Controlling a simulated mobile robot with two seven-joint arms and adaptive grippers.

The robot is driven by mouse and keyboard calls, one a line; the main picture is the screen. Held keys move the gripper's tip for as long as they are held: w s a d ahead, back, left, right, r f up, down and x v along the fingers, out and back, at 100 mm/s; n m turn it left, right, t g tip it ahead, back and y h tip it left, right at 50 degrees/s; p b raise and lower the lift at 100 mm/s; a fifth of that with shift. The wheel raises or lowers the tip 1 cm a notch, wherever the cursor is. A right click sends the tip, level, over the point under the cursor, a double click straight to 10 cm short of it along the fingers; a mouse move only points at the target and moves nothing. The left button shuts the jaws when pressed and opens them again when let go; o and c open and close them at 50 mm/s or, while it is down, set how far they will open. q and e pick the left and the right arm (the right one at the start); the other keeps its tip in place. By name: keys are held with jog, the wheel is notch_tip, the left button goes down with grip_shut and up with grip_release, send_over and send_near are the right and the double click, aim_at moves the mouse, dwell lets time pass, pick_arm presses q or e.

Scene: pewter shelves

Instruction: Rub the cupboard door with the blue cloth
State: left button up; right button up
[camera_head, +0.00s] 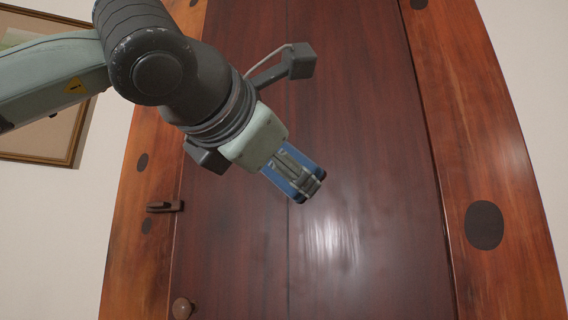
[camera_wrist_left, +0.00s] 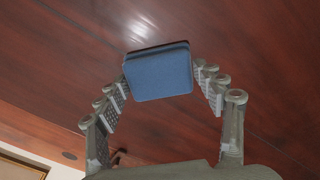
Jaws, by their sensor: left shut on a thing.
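The cupboard door (camera_head: 350,110) is dark reddish-brown wood and fills the middle of the head view. It also spans most of the left wrist view (camera_wrist_left: 250,50). My left gripper (camera_head: 307,183) comes in from the upper left and is in front of the door. It is shut on the blue cloth (camera_wrist_left: 160,75), which looks like a folded block between the fingers in the left wrist view (camera_wrist_left: 163,92). In the head view the fingers hide much of the cloth. A dark strip shows along its far edge; I cannot tell whether it touches the door. My right gripper is out of view.
A lighter orange-brown frame (camera_head: 490,150) with dark oval spots borders the door. A round knob (camera_head: 181,308) and a small brown latch (camera_head: 165,207) sit at the door's left side. A framed picture (camera_head: 45,135) hangs on the pale wall. The door's right part is clear.

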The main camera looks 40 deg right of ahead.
pick_arm(q)
jog(key=shift+w+a+f, duration=0.1)
jog(key=shift+w, duration=0.15)
jog(key=shift+b+v, duration=1.85)
jog(key=shift+v, duration=1.05)
jog(key=shift+s, duration=0.1)
jog(key=shift+b+v, duration=0.9)
jog(key=shift+v, duration=0.55)
